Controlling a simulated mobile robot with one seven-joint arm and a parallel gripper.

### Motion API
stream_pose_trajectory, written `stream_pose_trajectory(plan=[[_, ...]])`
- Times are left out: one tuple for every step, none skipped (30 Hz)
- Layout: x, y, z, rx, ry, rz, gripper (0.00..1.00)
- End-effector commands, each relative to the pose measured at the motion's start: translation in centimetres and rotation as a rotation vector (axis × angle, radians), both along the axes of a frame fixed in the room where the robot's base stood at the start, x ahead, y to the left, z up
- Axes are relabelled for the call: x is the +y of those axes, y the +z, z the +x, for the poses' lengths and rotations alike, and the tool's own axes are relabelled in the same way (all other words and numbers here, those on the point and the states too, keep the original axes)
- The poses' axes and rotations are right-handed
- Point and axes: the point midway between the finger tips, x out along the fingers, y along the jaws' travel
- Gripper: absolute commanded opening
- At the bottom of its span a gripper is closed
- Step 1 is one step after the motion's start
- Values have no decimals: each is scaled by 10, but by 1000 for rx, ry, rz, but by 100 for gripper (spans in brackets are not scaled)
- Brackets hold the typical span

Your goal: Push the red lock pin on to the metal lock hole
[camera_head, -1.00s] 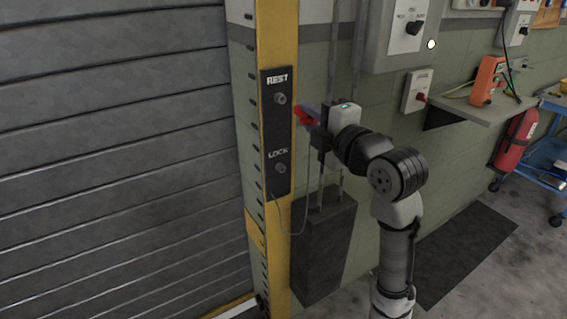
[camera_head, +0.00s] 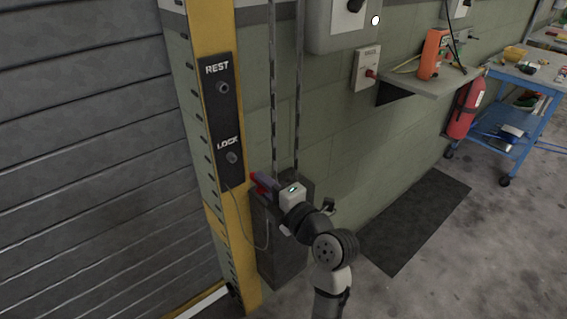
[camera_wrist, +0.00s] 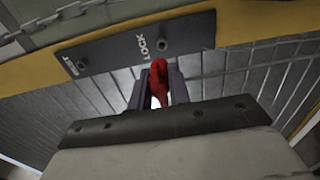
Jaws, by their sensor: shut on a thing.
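The red lock pin (camera_wrist: 158,80) is held between the two fingers of my gripper (camera_wrist: 157,92) in the wrist view. In the head view my gripper (camera_head: 266,183) shows the red pin (camera_head: 254,177) at its tip, a little right of and below the LOCK hole. The metal lock hole (camera_head: 232,156) is a grey round fitting under the word LOCK on a black plate (camera_head: 225,118). It also shows in the wrist view (camera_wrist: 162,44), beyond the pin and apart from it. The REST fitting (camera_head: 223,88) sits higher on the same plate.
The plate is on a yellow post (camera_head: 244,270) beside a grey roller shutter (camera_head: 80,150). A thin cable (camera_head: 268,232) hangs by the post. A dark box (camera_head: 280,250) stands behind my gripper. A shelf (camera_head: 425,82) and a blue cart (camera_head: 530,85) are farther right.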

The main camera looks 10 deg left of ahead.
Motion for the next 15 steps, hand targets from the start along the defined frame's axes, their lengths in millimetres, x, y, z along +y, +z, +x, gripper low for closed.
stream_pose_trajectory(plan=[[2, -2, -2, 1, 3, -1, 0], [3, -2, -2, 1, 4, -2, 0], [4, -3, -2, 1, 5, -2, 0], [6, -2, -1, 2, 6, -2, 0], [7, -2, 0, 2, 6, -2, 0], [9, -2, 2, 3, 7, -3, 0], [11, -1, 3, 3, 7, -3, 0], [12, -1, 4, 3, 7, -2, 0], [15, 0, 7, 3, 7, -2, 0], [17, 0, 8, 3, 7, -2, 0], [20, 0, 10, 3, 7, -3, 0], [23, 0, 13, 3, 6, -2, 0], [25, 1, 15, 3, 6, -3, 0], [28, 0, 17, 3, 7, -3, 0], [31, 1, 19, 3, 6, -2, 0]])
